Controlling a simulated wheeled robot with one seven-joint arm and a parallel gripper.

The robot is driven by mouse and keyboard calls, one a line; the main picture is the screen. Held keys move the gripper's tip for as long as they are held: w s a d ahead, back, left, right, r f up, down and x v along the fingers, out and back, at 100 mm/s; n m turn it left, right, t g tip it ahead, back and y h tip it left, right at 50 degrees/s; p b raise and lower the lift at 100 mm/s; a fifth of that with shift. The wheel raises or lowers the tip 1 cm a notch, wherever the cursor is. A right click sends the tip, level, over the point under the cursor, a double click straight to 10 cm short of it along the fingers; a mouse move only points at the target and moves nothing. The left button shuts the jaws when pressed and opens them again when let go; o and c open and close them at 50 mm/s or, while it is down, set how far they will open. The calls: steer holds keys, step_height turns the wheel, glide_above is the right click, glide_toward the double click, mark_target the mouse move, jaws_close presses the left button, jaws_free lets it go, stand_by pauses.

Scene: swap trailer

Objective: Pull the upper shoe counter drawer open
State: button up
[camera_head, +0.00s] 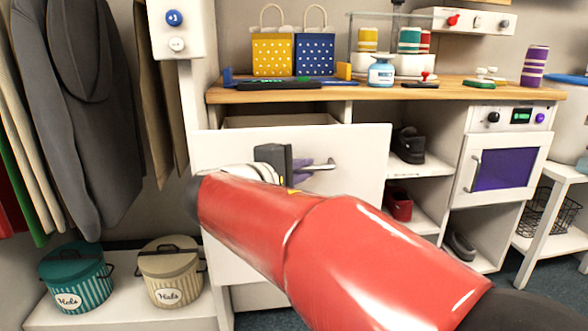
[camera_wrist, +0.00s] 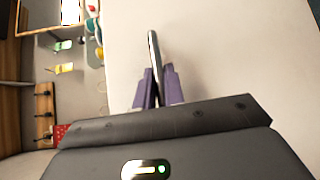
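The upper drawer of the shoe counter has a wide white front (camera_head: 355,145) that stands out from the counter, with a gap and part of the drawer's inside (camera_head: 275,120) showing behind its top edge. Its silver handle (camera_head: 322,166) is on the front, partly hidden by my gripper (camera_head: 303,170). In the wrist view, the purple fingers of my gripper (camera_wrist: 158,88) are on both sides of the handle bar (camera_wrist: 153,48) and close against it. The white drawer front (camera_wrist: 235,60) fills the right of that view. My red arm hides the lower part of the front.
The wooden countertop (camera_head: 450,91) holds gift bags, spools and a blue bottle. Open shelves with shoes (camera_head: 408,145) are right of the drawer. Hanging clothes (camera_head: 75,110) and two lidded bins (camera_head: 170,275) stand left.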

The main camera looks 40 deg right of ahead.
steer(key=shift+o, duration=0.9)
steer(key=v, duration=0.7)
steer(key=shift+a+p, duration=0.35)
steer(key=shift+s, duration=0.1)
steer(key=s+a+f+m+y+p, duration=0.1)
steer(key=s+a+f+y+p, duration=0.45)
steer(key=f+y+p, duration=0.2)
steer(key=s+a+f+m+t+y+p, duration=0.1)
steer(key=s+a+m+t+y+p, duration=0.1)
steer(key=a+y, duration=0.6)
steer(key=shift+s+a+f+m+p, duration=0.25)
steer(key=shift+s+a+m+p, duration=0.45)
steer(key=shift+a, duration=0.45)
